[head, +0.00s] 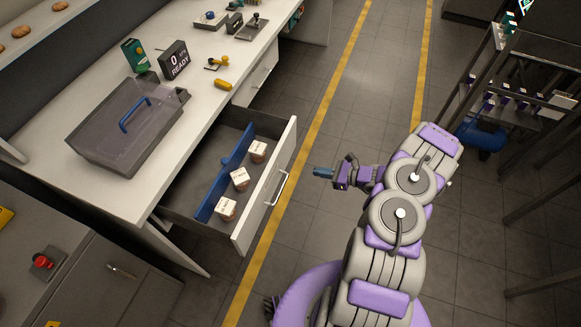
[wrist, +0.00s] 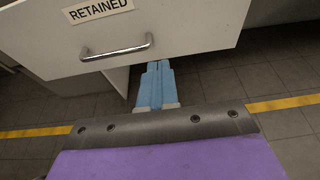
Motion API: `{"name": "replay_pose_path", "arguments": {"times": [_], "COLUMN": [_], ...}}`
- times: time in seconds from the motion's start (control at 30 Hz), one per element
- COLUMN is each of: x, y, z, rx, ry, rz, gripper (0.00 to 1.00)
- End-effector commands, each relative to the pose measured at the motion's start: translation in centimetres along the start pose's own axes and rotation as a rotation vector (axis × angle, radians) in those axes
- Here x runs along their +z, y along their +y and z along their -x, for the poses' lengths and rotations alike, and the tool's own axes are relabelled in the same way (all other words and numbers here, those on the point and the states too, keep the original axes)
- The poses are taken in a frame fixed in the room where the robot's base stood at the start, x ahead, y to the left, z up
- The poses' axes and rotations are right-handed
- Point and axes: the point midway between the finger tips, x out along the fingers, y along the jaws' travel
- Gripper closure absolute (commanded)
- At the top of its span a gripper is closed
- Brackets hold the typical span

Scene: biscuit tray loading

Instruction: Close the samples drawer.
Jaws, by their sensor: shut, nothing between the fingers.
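The samples drawer (head: 270,194) is pulled well out from under the white counter in the head view. Its white front carries a metal bar handle (head: 277,188). A blue divider (head: 224,173) runs inside, with three small sample packs beside it, one of them in the middle (head: 240,179). In the wrist view the drawer front (wrist: 190,25) bears a "RETAINED" label, with the handle (wrist: 116,48) below it. My gripper (head: 318,172) is shut and empty, out in front of the drawer and apart from the handle. Its blue fingers (wrist: 156,82) show below the drawer front's edge.
A grey case with a clear lid (head: 128,122) and a "READY" display (head: 174,60) stand on the counter. A closed drawer (head: 262,73) lies farther along. A dark rack (head: 520,110) stands at the right. The tiled floor between is clear.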

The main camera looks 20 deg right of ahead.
Motion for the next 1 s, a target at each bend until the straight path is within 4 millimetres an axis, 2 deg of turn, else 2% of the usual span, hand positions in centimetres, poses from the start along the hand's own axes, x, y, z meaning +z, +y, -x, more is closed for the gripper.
{"name": "replay_pose_path", "arguments": {"times": [0.3,0.5,0.7,1.0], "x": [-0.3,0.1,0.8,1.1], "y": [0.2,0.1,0.1,0.0], "z": [-6.2,-9.6,-11.6,-12.1], "rx": [0.007,0.005,0.005,0.002], "ry": [-0.001,-0.002,-0.001,-0.002], "rz": [-0.001,0.0,0.0,-0.001], "gripper": [1.0,1.0,1.0,1.0]}}
